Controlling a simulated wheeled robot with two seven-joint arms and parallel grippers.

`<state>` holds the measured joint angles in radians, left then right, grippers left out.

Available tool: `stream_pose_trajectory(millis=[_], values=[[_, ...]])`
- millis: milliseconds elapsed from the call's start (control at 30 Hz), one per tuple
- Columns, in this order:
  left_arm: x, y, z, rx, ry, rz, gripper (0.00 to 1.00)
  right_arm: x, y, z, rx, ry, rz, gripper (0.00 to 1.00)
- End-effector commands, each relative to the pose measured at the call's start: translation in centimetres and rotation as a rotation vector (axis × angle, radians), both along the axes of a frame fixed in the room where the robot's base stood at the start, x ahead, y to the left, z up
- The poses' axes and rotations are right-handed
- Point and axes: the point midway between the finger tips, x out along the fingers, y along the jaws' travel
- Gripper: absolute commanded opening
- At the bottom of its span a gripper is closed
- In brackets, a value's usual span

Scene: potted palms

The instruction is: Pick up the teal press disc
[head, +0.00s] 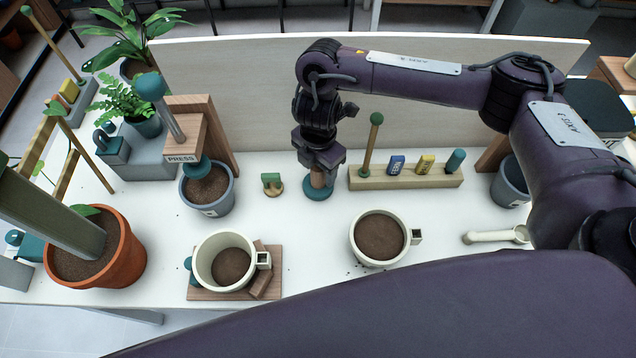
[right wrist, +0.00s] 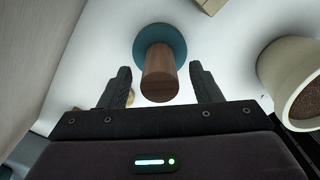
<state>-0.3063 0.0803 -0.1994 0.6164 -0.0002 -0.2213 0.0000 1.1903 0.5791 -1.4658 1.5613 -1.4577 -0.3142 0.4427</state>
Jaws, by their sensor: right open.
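The teal press disc (head: 317,194) lies flat on the white table with a brown wooden handle standing up from it. My right gripper (head: 319,166) is above it, pointing down, fingers around the handle's upper part. In the right wrist view the disc (right wrist: 173,39) shows beyond the handle (right wrist: 160,80), and the open fingers (right wrist: 160,72) stand to either side of it with gaps. The handle is not gripped. My left gripper is not in view.
A wooden block holder (head: 400,180) with several upright items is just right of the gripper. A small green-topped piece (head: 271,182) is just left. Cream mugs of soil (head: 378,262) stand in front. A pale panel (head: 260,110) stands behind. A wooden press stand (head: 187,140) is at left.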

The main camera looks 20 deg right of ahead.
Motion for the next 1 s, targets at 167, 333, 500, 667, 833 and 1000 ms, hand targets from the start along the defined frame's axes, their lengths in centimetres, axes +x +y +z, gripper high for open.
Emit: stream_pose_trajectory(millis=[167,333,500,667,833,1000], values=[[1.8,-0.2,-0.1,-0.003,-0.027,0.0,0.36,0.0,0.0,-1.6,0.0,0.0,0.0,0.58],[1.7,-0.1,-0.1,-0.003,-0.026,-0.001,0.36,0.0,0.0,-1.6,0.0,-0.001,0.001,0.58],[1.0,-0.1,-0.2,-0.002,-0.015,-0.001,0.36,0.0,0.0,-1.6,0.0,-0.001,0.001,0.42],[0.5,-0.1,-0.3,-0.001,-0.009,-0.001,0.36,0.0,0.0,-1.6,0.0,-0.001,0.001,0.21],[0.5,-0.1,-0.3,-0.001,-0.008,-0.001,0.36,0.0,0.0,-1.6,0.0,-0.001,0.001,0.0],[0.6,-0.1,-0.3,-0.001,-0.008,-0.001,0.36,0.0,0.0,-1.6,0.0,-0.001,0.001,0.0]])
